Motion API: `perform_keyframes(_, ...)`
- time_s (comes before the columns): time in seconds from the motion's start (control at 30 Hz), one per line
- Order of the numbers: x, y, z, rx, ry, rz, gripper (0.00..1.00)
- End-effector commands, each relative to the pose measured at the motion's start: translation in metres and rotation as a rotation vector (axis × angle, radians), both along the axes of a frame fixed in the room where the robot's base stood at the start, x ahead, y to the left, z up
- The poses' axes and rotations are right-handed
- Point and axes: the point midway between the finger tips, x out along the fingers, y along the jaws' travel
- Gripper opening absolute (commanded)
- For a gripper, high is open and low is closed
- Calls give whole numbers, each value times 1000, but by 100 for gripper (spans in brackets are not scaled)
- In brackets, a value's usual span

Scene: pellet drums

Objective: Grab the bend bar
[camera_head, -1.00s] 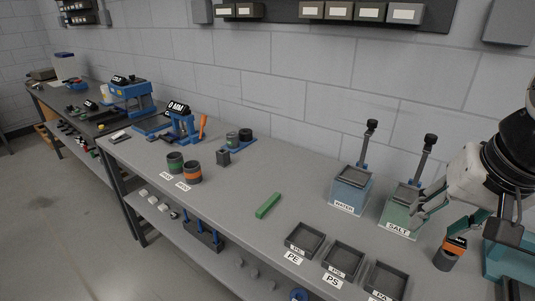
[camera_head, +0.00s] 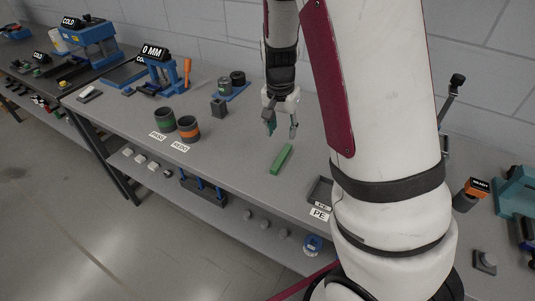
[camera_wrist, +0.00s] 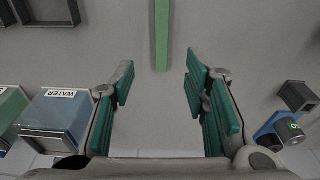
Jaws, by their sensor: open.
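A green bar (camera_head: 281,159), straight and slim, lies flat on the grey bench. It also shows in the wrist view (camera_wrist: 162,35), reaching from the top edge toward the space between my fingers. My gripper (camera_head: 281,132) is open and empty above the bench, just behind the bar's far end in the head view. In the wrist view my gripper (camera_wrist: 160,95) has its green finger pads wide apart, with the bar's near end ahead of and between them. The pads do not touch the bar.
A PE tray (camera_head: 319,191) lies to the right of the bar. Green-banded (camera_head: 166,120) and orange-banded (camera_head: 188,128) cups stand to the left. A blue WATER container (camera_wrist: 57,121) and a dark block (camera_wrist: 298,96) flank my gripper. My arm hides much of the bench's right side.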

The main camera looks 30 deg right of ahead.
Motion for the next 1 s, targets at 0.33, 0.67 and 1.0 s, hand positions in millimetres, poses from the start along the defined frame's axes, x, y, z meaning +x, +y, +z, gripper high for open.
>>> perform_keyframes(0.33, 4, -7, -61, 1, 5, 1, 42)
perform_keyframes(0.67, 7, -8, -85, 1, 5, 2, 42)
perform_keyframes(1.0, 13, -10, -121, 2, 3, 2, 42)
